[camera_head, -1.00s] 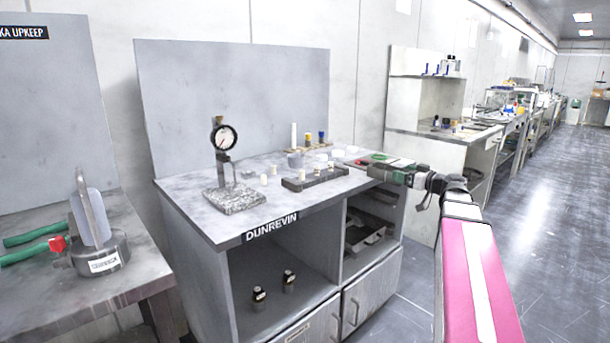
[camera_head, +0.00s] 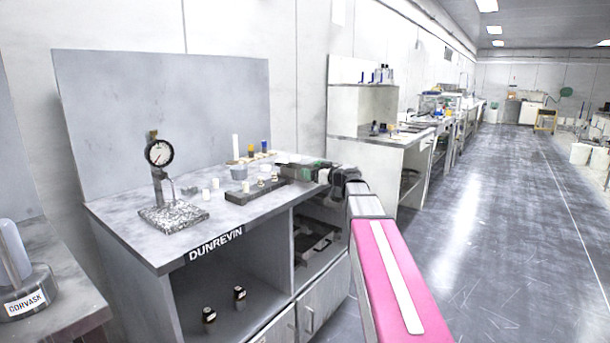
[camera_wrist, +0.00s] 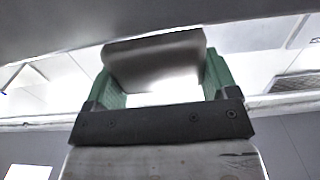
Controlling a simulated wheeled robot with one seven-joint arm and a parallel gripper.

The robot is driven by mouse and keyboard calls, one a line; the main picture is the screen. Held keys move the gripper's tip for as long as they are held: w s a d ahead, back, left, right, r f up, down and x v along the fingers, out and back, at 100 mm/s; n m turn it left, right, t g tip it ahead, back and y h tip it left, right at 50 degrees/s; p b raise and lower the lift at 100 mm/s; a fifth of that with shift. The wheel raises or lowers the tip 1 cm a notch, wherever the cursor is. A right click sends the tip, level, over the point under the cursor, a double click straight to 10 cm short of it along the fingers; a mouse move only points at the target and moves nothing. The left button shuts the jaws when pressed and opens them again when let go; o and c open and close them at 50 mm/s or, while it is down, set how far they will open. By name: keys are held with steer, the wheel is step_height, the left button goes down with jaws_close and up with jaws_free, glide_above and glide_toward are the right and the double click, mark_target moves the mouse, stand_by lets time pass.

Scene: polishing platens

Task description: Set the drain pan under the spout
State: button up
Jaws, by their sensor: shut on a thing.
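My gripper (camera_head: 300,171) is over the right end of the bench marked DUNREVIN in the head view. In the wrist view its green fingers (camera_wrist: 162,85) are shut on a smooth grey metal piece (camera_wrist: 155,50). I cannot tell from these frames whether this piece is the drain pan. Most of it is hidden or too small in the head view. A dark grey tray-like thing (camera_head: 312,243) sits in the bench's right-hand shelf opening. I cannot make out a spout.
The DUNREVIN bench (camera_head: 130,232) carries a dial gauge on a stone base (camera_head: 172,215), a dark block (camera_head: 255,190) and several small white pieces. Two small dark bottles (camera_head: 225,305) stand in its lower shelf. A CORVASK pot (camera_head: 25,295) is at left. Open floor (camera_head: 480,230) lies right.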

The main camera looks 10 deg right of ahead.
steer(key=x, duration=0.4)
steer(key=shift+s+d+f, duration=0.15)
steer(key=shift+f, duration=0.55)
steer(key=shift+f, duration=0.2)
steer(key=o, duration=0.9)
steer(key=shift+r, duration=0.1)
steer(key=shift+s+r, duration=0.1)
steer(key=v, duration=1.2)
